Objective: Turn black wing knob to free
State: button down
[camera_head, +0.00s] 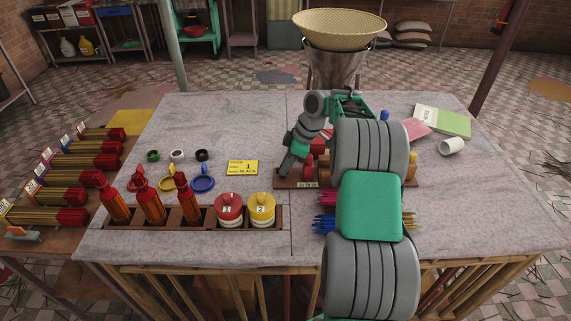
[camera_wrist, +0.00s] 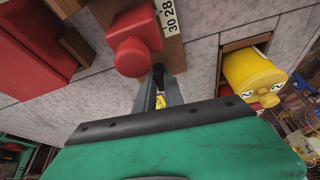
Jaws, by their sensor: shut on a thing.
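My gripper (camera_wrist: 160,88) points down over the left end of the wooden extruder base (camera_head: 283,182) in the head view. In the wrist view its two grey fingers are close together, shut on a small black piece, the black wing knob (camera_wrist: 158,70). The knob is mostly hidden between the fingertips and its wing angle cannot be told. It sits beside a red rounded part (camera_wrist: 131,56) and a white number scale (camera_wrist: 169,18) reading 28 and 30. My arm covers much of the extruder in the head view.
A wooden rack (camera_head: 118,224) holds several red-orange bottles, a red canister (camera_head: 229,211) and a yellow canister (camera_head: 262,210). A yellow card (camera_head: 242,168) lies left of the extruder. Coloured sticks (camera_head: 326,226) lie in front. A white cup (camera_head: 451,147) lies at right.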

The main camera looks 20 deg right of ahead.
jog(key=shift+n, duration=0.5)
jog(key=shift+g, duration=0.3)
jog(key=c, duration=1.4)
grip_release()
jog(key=shift+c, duration=0.2)
jog(key=p+v, duration=0.2)
jog(key=v, duration=0.5)
jog(key=shift+d+r, duration=0.25)
jog(key=shift+r, duration=0.1)
